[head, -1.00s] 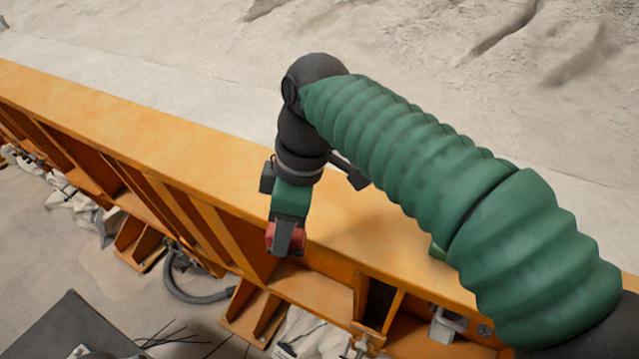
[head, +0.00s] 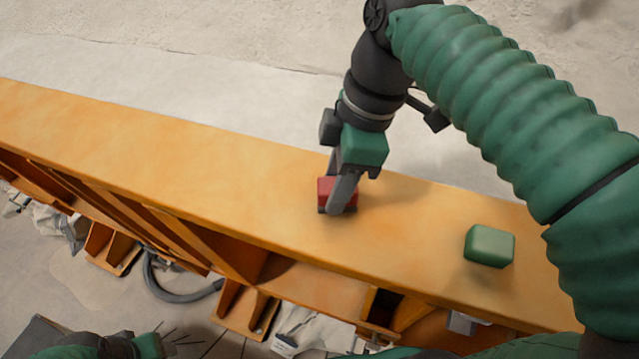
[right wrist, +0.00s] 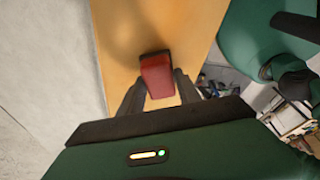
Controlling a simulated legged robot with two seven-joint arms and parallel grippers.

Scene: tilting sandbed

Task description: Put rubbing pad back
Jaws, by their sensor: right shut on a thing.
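A small red block-shaped pad (head: 326,186) is held between the fingers of my right gripper (head: 341,193). The gripper points down over the top of the orange beam, and I cannot tell whether the pad touches it. In the right wrist view the red pad (right wrist: 157,77) sits between the two dark fingertips, with the orange surface behind it. A green block (head: 489,246) lies on the beam top to the right, apart from the gripper. A green and black part of my left arm, seemingly the left gripper (head: 150,345), shows at the bottom left edge; its fingers are not clear.
The orange beam (head: 130,130) runs diagonally across the view, its top clear left of the gripper. Pale sand (head: 200,40) lies behind it. Brackets and a grey hose (head: 180,296) are below its front side.

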